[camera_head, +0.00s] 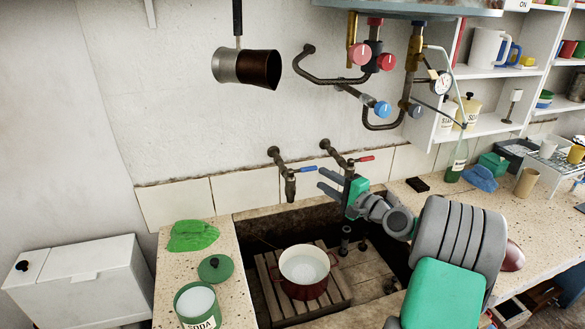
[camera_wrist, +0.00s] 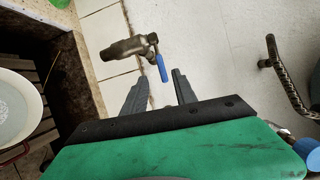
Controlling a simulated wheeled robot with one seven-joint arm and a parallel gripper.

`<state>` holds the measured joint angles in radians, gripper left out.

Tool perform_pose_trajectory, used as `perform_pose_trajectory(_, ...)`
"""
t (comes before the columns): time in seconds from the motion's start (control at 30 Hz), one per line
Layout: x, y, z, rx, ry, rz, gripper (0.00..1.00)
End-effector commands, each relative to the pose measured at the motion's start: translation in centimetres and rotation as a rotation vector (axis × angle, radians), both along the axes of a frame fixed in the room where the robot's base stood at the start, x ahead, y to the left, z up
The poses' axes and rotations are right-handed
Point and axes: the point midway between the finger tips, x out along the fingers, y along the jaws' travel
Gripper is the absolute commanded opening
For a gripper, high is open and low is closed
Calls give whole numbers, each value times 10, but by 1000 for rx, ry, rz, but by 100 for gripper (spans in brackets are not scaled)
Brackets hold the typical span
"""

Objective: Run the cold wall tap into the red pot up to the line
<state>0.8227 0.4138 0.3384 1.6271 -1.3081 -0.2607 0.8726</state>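The red pot (camera_head: 305,283) has a pale inside and stands on a wooden slatted rack in the stone trough, below the blue-lever tap (camera_head: 290,180). Its pale inside also shows at the left edge of the wrist view (camera_wrist: 15,108). I cannot make out a line or the water level. No stream shows under the tap. Its blue lever (camera_head: 303,169) points right. My gripper (camera_head: 322,181) is open and empty, just right of this lever.
A red-lever tap (camera_head: 347,162) is on the wall behind my gripper. Pipes with red and blue knobs (camera_head: 382,108) are above. A green cloth (camera_head: 193,235) and a soda tin (camera_head: 197,306) are on the left counter.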

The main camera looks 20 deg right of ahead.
Motion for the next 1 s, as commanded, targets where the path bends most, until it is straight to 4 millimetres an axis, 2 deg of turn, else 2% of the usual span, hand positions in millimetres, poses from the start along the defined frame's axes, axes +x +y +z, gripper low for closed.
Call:
perform_pose_trajectory(0.23,8,4,4,-71,-36,3,34)
perform_pose_trajectory(0.5,54,25,5,-69,-37,6,34)
perform_pose_trajectory(0.63,69,29,4,-68,-36,3,34)
perform_pose_trajectory(0.93,74,30,3,-69,-36,1,34)
perform_pose_trajectory(1.0,74,30,3,-69,-36,1,28)
